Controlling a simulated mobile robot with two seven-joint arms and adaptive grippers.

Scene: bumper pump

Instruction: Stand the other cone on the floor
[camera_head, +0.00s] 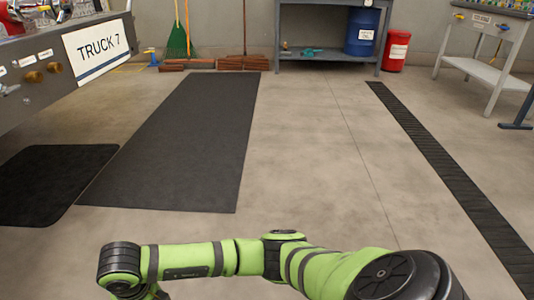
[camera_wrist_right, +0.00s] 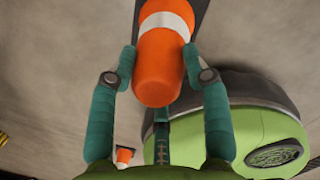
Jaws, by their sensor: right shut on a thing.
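An orange cone with a white band (camera_wrist_right: 158,84) is between the fingers of my right gripper (camera_wrist_right: 157,62) in the right wrist view. The fingers are shut on its sides, and its narrow rounded end points toward the bottom of the picture. Its far end runs out of the top of the view. A second, small-looking orange and white cone (camera_wrist_right: 124,155) shows low in the right wrist view, on the floor, partly hidden by the gripper. In the head view my right arm reaches left across the bottom, with its gripper out of sight. My left gripper is in neither view.
A grey truck side (camera_head: 60,65) juts in at the upper left. Dark mats (camera_head: 185,130) lie on the floor, and a ribbed black strip (camera_head: 440,160) runs at the right. Floor between is clear.

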